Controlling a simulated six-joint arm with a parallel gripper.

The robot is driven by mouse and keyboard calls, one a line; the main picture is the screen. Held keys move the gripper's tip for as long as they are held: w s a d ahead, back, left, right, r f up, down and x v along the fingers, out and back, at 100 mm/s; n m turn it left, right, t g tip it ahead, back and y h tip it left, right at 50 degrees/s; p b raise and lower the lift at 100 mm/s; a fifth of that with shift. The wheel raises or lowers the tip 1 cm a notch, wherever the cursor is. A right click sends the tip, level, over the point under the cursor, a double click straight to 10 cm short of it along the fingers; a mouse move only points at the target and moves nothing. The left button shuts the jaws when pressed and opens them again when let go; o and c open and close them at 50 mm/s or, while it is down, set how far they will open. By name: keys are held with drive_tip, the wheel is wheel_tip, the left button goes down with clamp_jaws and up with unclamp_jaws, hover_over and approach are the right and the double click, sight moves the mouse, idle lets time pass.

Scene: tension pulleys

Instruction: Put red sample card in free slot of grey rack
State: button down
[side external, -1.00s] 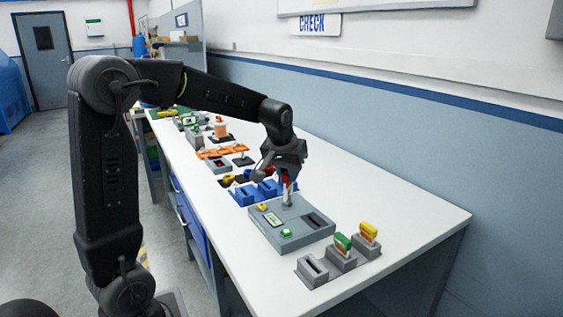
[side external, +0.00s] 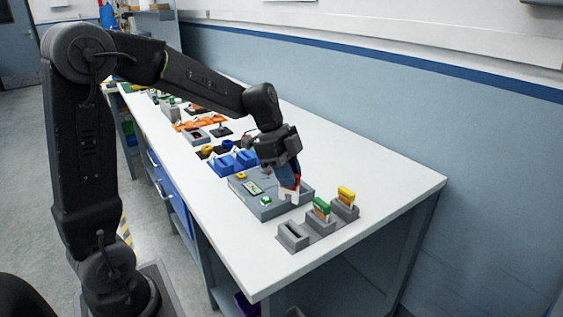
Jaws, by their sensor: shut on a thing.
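The red sample card (side external: 290,194) is in my gripper (side external: 289,182), with its white lower part hanging down and red showing at the fingers. My gripper is shut on it, above the right part of a grey device box. The grey rack (side external: 294,247) stands to the lower right, near the table's front end. Its left slot (side external: 293,231) is empty. A green card (side external: 321,208) stands in the middle slot and a yellow card (side external: 346,195) in the right one. The card is apart from the rack.
The grey device box (side external: 268,210) has a small screen (side external: 252,188) and a green button (side external: 266,201). Blue holders (side external: 222,166) and several other fixtures line the table behind it. The white tabletop (side external: 390,185) is clear to the right.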

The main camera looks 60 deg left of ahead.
sight(294, 201)
drive_tip(key=shift+s+d+f+m+g, duration=0.1)
drive_tip(key=shift+d+f+m+g, duration=0.35)
drive_tip(key=shift+f+m, duration=0.45)
drive_tip(key=shift+s+d+f+m+g, duration=0.2)
drive_tip(key=shift+d+f+m, duration=0.3)
drive_tip(key=shift+f+m, duration=0.35)
drive_tip(key=shift+s+d+f+m+g, duration=0.1)
drive_tip(key=shift+d+f+m+g, duration=0.35)
drive_tip(key=shift+f+m, duration=0.45)
drive_tip(key=shift+f, duration=2.1)
idle(0.5)
drive_tip(key=c, duration=0.7)
unclamp_jaws()
drive_tip(key=shift+o, duration=0.2)
wheel_tip(294, 201, up, 8)
idle(0.7)
idle(0.4)
